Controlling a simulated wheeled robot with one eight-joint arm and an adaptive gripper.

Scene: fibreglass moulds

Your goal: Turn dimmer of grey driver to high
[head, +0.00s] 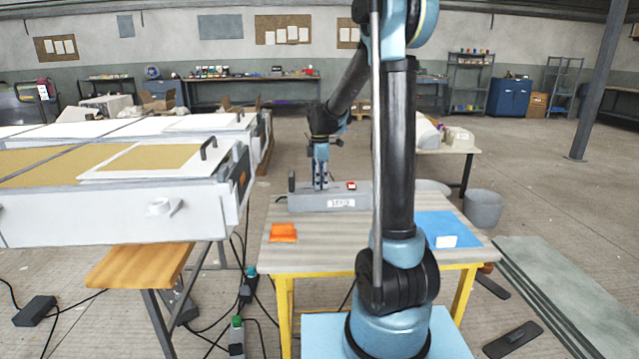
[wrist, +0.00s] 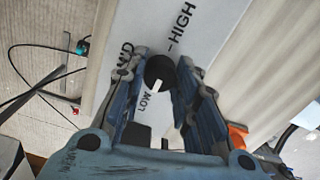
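The grey driver (head: 335,203) is a long grey box lying on the wooden-topped table, with a white label and a red switch (head: 351,186) on top. In the wrist view its pale face (wrist: 150,30) carries the words LOW, MID and HIGH around a black round dimmer knob (wrist: 160,70). A white mark on the knob sits on its lower side, close to LOW. My gripper (head: 320,186) points down at the driver. In the wrist view its fingers (wrist: 161,76) stand on both sides of the knob and appear to touch it.
A large white mould (head: 110,215) stands at left. Cables lie on the floor between. A grey bin (head: 483,208) stands at right.

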